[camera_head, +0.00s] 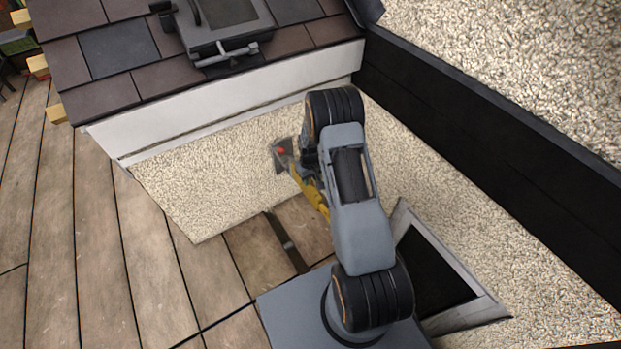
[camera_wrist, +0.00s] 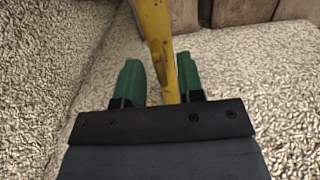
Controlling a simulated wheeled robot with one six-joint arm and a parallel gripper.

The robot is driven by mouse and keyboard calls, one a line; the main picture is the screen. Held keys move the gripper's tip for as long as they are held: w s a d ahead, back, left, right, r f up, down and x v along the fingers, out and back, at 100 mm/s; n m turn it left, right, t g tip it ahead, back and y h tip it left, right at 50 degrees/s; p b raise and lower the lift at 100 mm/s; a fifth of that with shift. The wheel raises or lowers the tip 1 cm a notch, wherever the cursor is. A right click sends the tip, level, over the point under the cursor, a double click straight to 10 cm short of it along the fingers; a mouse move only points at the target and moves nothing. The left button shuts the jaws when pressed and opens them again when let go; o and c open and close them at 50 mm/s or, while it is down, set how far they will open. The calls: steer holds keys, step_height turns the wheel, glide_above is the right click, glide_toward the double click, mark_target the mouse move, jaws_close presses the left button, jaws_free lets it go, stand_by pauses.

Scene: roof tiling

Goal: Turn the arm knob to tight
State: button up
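A thin yellow bar (camera_head: 312,193) slants out from a dark plate (camera_head: 285,157) on the pebbled wall, partly hidden behind my arm. A small red part (camera_head: 281,151) shows at its upper end by the plate; I cannot tell whether this is the arm knob or how it is set. In the wrist view the yellow bar (camera_wrist: 157,40) runs down between the two green fingers of my gripper (camera_wrist: 160,80). The fingers are apart, with a gap on the left of the bar; the right finger is close to it. In the head view my arm hides the gripper.
A tiled roof (camera_head: 120,50) with a grey framed hatch (camera_head: 222,25) lies beyond a white board (camera_head: 200,115). A dark beam (camera_head: 480,140) borders the right. A dark framed opening (camera_head: 435,270) is at lower right. Plank flooring (camera_head: 90,240) on the left is clear.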

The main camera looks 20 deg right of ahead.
steer(key=shift+c, duration=0.4)
jaws_close()
steer(key=shift+m, duration=0.3)
steer(key=m, duration=1.3)
steer(key=shift+m, duration=2.1)
